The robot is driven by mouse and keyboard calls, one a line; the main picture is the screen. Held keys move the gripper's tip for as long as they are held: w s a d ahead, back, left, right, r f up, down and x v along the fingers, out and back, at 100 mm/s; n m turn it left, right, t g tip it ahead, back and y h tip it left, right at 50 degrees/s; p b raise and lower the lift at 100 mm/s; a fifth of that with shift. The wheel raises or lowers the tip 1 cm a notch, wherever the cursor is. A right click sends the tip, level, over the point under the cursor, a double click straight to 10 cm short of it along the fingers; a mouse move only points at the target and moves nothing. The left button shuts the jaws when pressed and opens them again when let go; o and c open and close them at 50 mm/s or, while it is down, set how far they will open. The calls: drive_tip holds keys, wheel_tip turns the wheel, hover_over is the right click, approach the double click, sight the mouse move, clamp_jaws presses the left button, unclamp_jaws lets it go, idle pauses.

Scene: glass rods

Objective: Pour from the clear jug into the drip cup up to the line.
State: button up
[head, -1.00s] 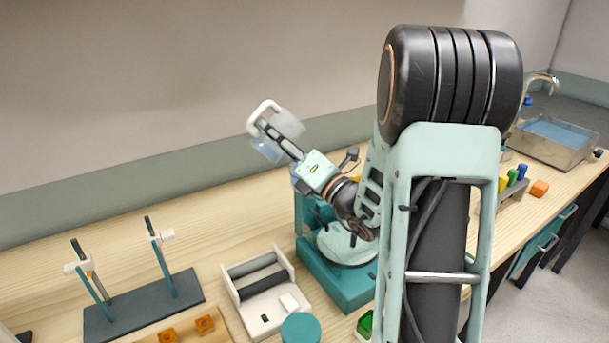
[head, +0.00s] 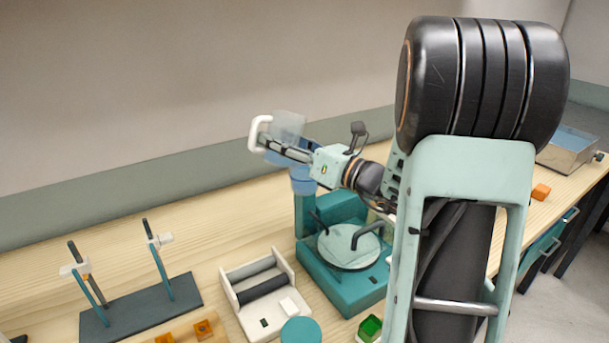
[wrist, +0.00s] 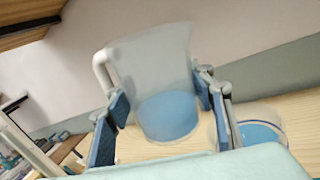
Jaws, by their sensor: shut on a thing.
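The clear jug (head: 289,124), with a white handle, is held in the air by my gripper (head: 284,150). In the wrist view the jug (wrist: 152,70) stands nearly upright with a slight tilt, blue liquid (wrist: 168,114) in its bottom. My gripper (wrist: 165,110) is shut on it, one finger on each side. A clear cup with blue inside (wrist: 262,130), seemingly the drip cup, is at the lower right, partly hidden by a finger. In the head view a blue-tinted vessel (head: 303,185), probably this cup, is just below my gripper. Its fill line cannot be told clearly.
A teal machine (head: 345,285) with a round plate stands below my arm. A white cradle with a dark roller (head: 262,287), a teal round lid (head: 301,331), a green block (head: 370,327) and a dark rod stand (head: 145,308) are nearby. The bench behind the stand is clear.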

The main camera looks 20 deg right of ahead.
drive_tip(key=s+d+r+p, duration=0.1)
drive_tip(key=s+r+p, duration=0.1)
drive_tip(key=s, duration=0.7)
drive_tip(key=shift+d+r, duration=0.4)
